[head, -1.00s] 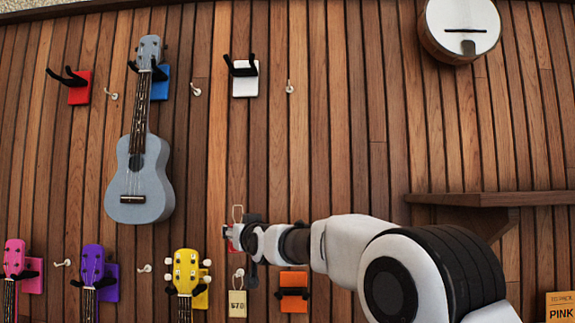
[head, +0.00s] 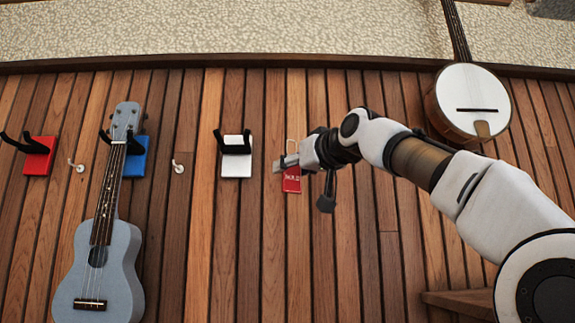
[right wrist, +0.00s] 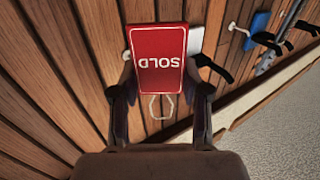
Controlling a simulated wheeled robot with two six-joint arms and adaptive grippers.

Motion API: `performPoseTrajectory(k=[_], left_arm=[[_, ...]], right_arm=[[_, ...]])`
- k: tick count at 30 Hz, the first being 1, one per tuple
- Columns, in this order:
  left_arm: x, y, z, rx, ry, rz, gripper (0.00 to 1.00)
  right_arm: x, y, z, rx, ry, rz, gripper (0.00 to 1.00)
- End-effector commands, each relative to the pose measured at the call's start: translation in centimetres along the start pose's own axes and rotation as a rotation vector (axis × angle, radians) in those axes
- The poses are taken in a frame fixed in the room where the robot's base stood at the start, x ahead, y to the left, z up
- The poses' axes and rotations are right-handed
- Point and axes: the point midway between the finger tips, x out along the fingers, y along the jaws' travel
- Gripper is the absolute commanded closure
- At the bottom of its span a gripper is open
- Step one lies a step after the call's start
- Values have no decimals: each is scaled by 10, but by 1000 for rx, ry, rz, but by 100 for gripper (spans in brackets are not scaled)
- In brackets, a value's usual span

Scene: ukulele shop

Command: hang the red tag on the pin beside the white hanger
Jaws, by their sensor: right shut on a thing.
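The red tag (head: 292,181) hangs from my right gripper (head: 286,163), which is shut on it, with its pale wire loop (head: 291,147) standing up above the jaws. In the right wrist view the tag (right wrist: 158,60) reads SOLD upside down, between my fingers, with its loop below it. The white hanger (head: 236,163), with black prongs, is just left of the gripper in the head view. The pin beside it is hidden there behind my gripper and tag. A small white bit (right wrist: 126,55) at the tag's left edge in the wrist view may be that pin. My left gripper is not in view.
A grey ukulele (head: 102,255) hangs on the blue hanger (head: 136,157), with a bare pin (head: 178,167) right of it. A red hanger (head: 38,157) is far left. A banjo (head: 470,100) hangs upper right. A shelf (head: 455,302) is below my arm.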

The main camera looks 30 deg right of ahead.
Motion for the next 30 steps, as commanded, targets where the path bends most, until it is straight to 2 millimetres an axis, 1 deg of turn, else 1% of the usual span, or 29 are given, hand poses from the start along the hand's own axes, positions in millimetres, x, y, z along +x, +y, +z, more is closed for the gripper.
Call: performPoseTrajectory(k=[1, 12, 30], left_arm=[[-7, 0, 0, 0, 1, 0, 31], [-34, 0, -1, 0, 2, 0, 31], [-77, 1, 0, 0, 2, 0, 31]], right_arm=[[4, 2, -2, 1, -4, 0, 74], [26, 14, 1, 0, -4, 0, 74], [52, 29, 4, 1, -4, 0, 74]])
